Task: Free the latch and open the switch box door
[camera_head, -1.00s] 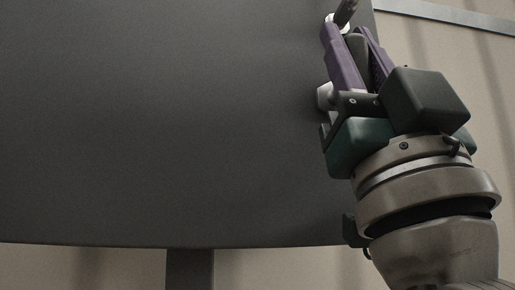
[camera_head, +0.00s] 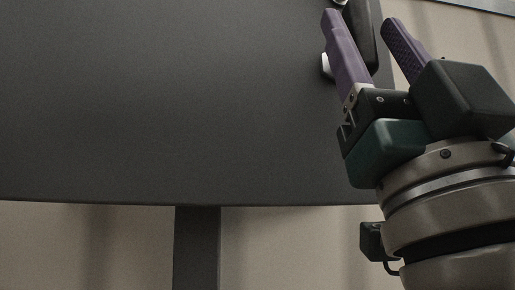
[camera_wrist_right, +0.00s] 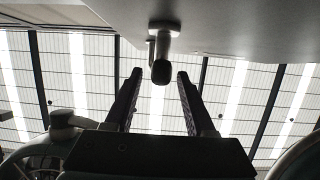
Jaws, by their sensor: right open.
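The switch box door (camera_head: 180,100) is a large dark grey panel filling the upper left of the head view. I see no gap at its edge. A dark latch handle (camera_head: 361,38) is at the panel's right edge, with a pale fitting (camera_head: 326,66) partly behind a finger. My right gripper (camera_head: 360,20) is open, its purple fingers on either side of the handle. In the right wrist view the handle (camera_wrist_right: 162,42) hangs from the panel, its rounded end between the spread fingertips (camera_wrist_right: 159,75), with a gap on both sides. My left gripper is not in view.
A dark post (camera_head: 197,245) stands below the panel's lower edge. A beige wall (camera_head: 90,245) is behind it, with a metal rail (camera_head: 490,5) at the upper right. The area left of my right arm is clear.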

